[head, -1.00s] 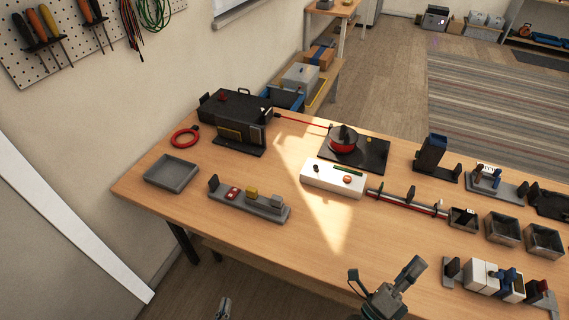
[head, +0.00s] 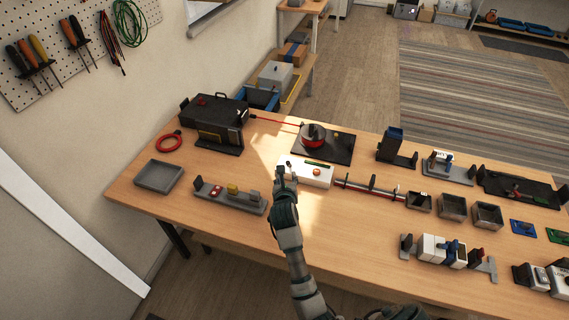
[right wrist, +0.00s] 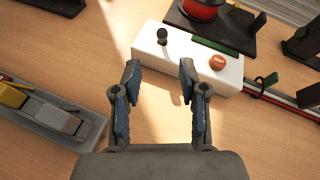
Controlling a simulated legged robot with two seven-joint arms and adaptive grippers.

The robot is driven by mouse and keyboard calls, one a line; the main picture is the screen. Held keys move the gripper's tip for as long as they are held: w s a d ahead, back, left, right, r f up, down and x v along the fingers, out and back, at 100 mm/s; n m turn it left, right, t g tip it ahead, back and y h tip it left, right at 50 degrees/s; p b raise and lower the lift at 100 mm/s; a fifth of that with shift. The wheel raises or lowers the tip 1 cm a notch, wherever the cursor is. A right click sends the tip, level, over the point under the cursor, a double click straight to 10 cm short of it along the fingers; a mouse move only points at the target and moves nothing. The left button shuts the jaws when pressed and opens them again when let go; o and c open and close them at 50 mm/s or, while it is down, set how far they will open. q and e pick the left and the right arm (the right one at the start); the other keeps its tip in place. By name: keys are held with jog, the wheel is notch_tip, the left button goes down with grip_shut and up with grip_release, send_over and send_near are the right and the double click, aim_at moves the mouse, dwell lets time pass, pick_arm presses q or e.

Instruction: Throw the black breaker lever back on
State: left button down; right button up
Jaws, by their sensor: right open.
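A white box (head: 318,178) sits mid-table, and it also shows in the right wrist view (right wrist: 236,74). A short upright black lever with a rounded knob (right wrist: 162,37) stands on its left part, beside a green strip and an orange button (right wrist: 217,62). My right gripper (head: 287,172) is at the box's left end in the head view and covers part of it. In the right wrist view the open, empty gripper (right wrist: 159,68) has its fingertips in front of the lever, apart from it. My left gripper is not in view.
A grey tray of small blocks (head: 230,197) lies left of the box. A black plate with a red pot (head: 313,135) is behind it. A rail with red cable (head: 370,190) runs right. White switch modules (head: 432,247) stand at front right. The table's front middle is clear.

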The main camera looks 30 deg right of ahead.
aim_at(288, 164)
jog(key=b+x, duration=0.2)
jog(key=x, duration=0.9)
jog(key=shift+d+f, duration=0.1)
jog(key=shift+d, duration=0.05)
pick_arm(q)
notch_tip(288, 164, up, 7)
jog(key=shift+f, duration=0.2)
pick_arm(e)
jog(key=shift+w+d+f, duration=0.15)
jog(key=shift+w+d, duration=0.15)
jog(key=shift+w, duration=0.2)
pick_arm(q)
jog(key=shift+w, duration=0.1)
pick_arm(e)
grip_shut()
